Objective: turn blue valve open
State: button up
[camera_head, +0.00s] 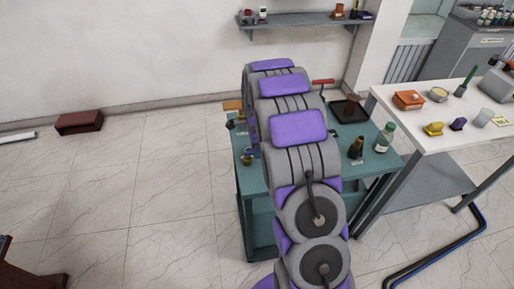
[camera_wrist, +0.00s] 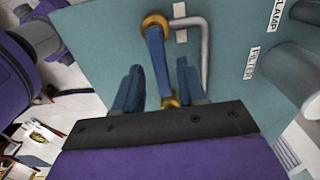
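The blue valve handle (camera_wrist: 157,62) shows in the wrist view as a straight blue bar, with a brass ring (camera_wrist: 155,22) at its top and a brass end low down. A bent grey pipe (camera_wrist: 203,45) runs beside it on the right. My gripper (camera_wrist: 158,88) has its two fingers apart, one on each side of the lower part of the handle. I see gaps between handle and fingers, so it is not gripped. In the head view my arm hides the gripper, and the valve is not clearly made out.
A teal bench (camera_head: 254,181) stands under my arm, with a green-capped bottle (camera_head: 384,139) and a dark tray (camera_head: 349,109) on it. A white table (camera_head: 455,132) is on the right. Labels "CLAMP" (camera_wrist: 276,14) and "FILTER" (camera_wrist: 251,63) show in the wrist view. Floor at left is mostly clear.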

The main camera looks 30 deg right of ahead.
jog(key=shift+d, duration=0.7)
grip_shut()
jog(key=shift+a, duration=0.15)
